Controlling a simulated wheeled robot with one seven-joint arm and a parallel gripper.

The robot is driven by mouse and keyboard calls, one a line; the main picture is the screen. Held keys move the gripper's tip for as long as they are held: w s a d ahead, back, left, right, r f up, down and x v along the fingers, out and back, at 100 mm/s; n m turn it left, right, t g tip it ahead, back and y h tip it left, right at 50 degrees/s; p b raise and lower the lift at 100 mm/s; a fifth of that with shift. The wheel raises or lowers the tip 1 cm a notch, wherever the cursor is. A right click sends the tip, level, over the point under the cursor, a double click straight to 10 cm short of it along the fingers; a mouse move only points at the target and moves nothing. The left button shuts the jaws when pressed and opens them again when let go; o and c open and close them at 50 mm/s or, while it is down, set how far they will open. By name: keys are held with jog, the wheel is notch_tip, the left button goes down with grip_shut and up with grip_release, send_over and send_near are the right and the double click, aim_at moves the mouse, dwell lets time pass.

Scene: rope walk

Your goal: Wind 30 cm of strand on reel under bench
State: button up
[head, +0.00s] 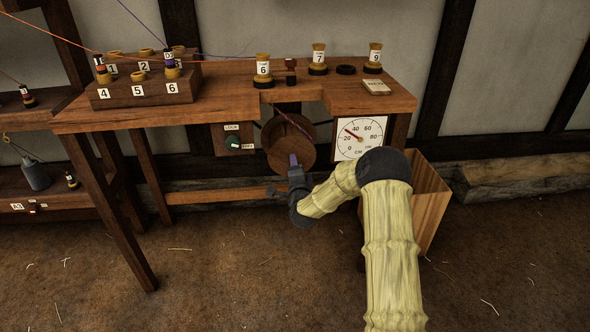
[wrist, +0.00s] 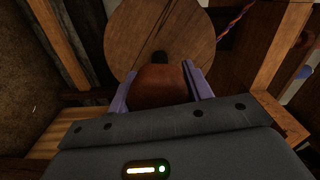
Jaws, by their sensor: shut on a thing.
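The wooden reel (head: 283,150) hangs under the bench (head: 220,104), its round face towards me. My gripper (head: 293,160) is at its lower front. In the wrist view my gripper's purple fingers (wrist: 160,88) are shut on the reel's rounded brown crank knob (wrist: 162,82), one on each side, in front of the reel disc (wrist: 155,35). A red and purple strand (wrist: 238,20) runs past the disc's upper right; the strand (head: 294,125) also shows above the reel in the head view. The round length dial (head: 360,148) has a red needle pointing upper left, around 20 to 40 cm.
Left of the reel is a lock panel with a green knob (head: 233,143). A wooden bin (head: 428,200) stands right of the bench. Bobbins, including number 6 (head: 263,68), and a numbered block (head: 140,92) stand on top. The floor in front is open, with scattered straw.

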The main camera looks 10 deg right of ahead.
jog(key=shift+a+f, duration=0.1)
jog(key=shift+f, duration=0.1)
jog(key=o, duration=0.8)
jog(key=shift+o, duration=0.8)
jog(key=shift+r, duration=0.15)
jog(key=s+a+p, duration=0.1)
jog(key=s+p, duration=0.2)
jog(key=s, duration=1.4)
jog(key=shift+s+p, duration=0.2)
jog(key=shift+p, duration=0.1)
jog(key=shift+a, duration=0.1)
